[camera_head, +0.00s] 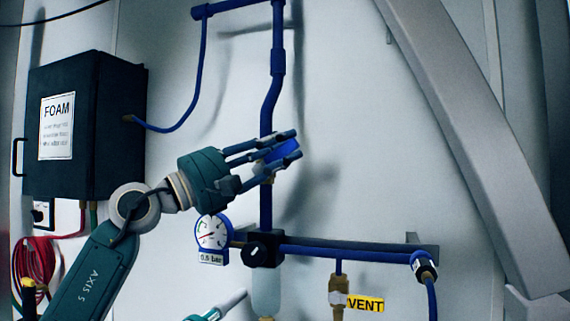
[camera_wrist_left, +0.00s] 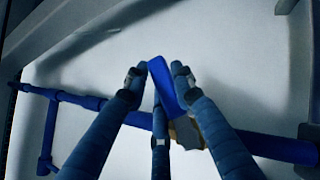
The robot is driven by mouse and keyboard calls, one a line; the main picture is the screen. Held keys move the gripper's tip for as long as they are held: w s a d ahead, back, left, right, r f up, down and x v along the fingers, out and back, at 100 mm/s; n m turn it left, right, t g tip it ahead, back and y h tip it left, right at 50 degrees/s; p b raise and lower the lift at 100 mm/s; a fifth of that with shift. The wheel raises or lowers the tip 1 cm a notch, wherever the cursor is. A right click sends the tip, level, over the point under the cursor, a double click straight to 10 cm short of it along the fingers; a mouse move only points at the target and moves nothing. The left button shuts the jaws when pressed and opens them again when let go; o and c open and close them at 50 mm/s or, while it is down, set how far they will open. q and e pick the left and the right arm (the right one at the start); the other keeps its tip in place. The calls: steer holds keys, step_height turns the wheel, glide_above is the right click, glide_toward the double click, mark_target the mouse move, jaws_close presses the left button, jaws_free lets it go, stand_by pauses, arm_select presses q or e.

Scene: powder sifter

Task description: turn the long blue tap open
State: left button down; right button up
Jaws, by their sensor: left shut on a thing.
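The long blue tap (camera_head: 281,152) is on the vertical blue pipe (camera_head: 266,205) in the middle of the head view. My left gripper (camera_head: 291,147) reaches it from the left, with its fingers shut around the blue lever. In the left wrist view the lever of the blue tap (camera_wrist_left: 165,88) lies between the fingertips of my left gripper (camera_wrist_left: 159,78), slightly tilted. A brass tap body (camera_wrist_left: 187,132) shows behind it, on the pipe. The fingers partly hide the tap in the head view, so its exact turn is hard to tell.
A pressure gauge (camera_head: 213,232) and a black regulator (camera_head: 264,249) sit below the tap. A black FOAM box (camera_head: 112,130) hangs at left. A yellow VENT label (camera_head: 365,304) is lower right. A grey diagonal beam (camera_head: 475,130) crosses the right side.

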arm_select(q)
steer(key=shift+a+n+t, duration=0.1)
steer(key=shift+n+t, duration=0.2)
steer(key=shift+w+r, duration=0.1)
steer(key=c, duration=1.7)
jaws_free()
steer(key=shift+a, duration=0.1)
steer(key=shift+o, duration=0.2)
steer(key=v, duration=1.2)
steer(key=shift+c, duration=0.5)
